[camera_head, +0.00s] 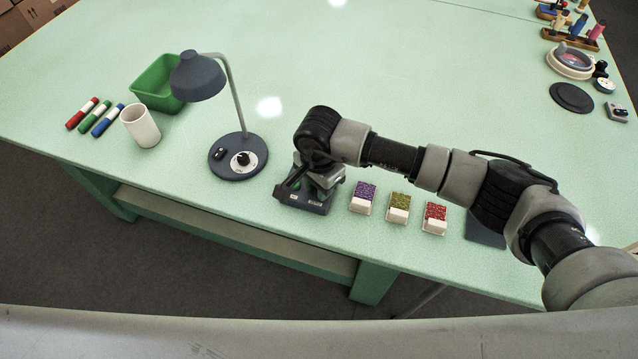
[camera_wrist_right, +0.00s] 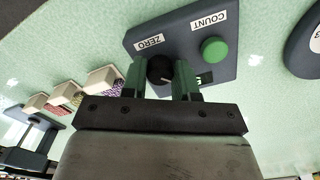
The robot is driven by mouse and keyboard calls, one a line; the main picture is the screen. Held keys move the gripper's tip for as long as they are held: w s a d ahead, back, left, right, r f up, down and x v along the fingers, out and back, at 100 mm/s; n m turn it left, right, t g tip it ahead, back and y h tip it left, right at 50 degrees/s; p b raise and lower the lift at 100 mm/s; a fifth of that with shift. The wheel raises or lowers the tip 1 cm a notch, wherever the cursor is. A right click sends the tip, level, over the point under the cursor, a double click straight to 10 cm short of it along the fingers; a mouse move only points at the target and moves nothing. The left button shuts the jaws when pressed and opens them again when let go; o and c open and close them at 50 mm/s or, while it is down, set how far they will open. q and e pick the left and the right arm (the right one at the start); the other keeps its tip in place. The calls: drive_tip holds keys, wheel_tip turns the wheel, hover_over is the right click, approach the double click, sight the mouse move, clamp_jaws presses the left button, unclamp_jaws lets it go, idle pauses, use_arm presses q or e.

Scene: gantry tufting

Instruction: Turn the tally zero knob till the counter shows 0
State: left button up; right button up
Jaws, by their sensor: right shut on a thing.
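The tally counter is a dark grey box (camera_wrist_right: 225,22) on the green table, with white ZERO and COUNT labels and a round green button (camera_wrist_right: 214,50). Its black zero knob (camera_wrist_right: 160,70) sits between the fingers of my right gripper (camera_wrist_right: 162,82), which is shut on it. A small dark display with green marks (camera_wrist_right: 205,78) is partly hidden by a finger, so I cannot read the number. In the head view the counter box (camera_head: 308,205) is mostly covered by my right gripper (camera_head: 300,182). My left gripper is not in view.
A grey desk lamp (camera_head: 238,165) stands just left of the counter. Purple, green and red bead boxes (camera_head: 362,198) line the front edge to the right. A white cup (camera_head: 141,127), markers and a green bin (camera_head: 157,85) are at the left. The table's middle is clear.

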drive_tip(key=m+b, duration=0.3)
drive_tip(key=shift+f, duration=0.15)
drive_tip(key=m+b, duration=0.3)
drive_tip(key=m, duration=0.1)
drive_tip(key=shift+w+m, duration=0.1)
drive_tip(key=shift+m, duration=0.3)
drive_tip(key=m+b, duration=0.3)
drive_tip(key=m, duration=0.1)
drive_tip(key=shift+m, duration=0.3)
drive_tip(key=shift+m+b, duration=0.9)
drive_tip(key=shift+m, duration=0.9)
drive_tip(key=shift+r, duration=0.2)
drive_tip(key=o, duration=0.9)
drive_tip(key=shift+o, duration=0.2)
wheel_tip(320, 180, up, 11)
drive_tip(key=shift+b, duration=0.3)
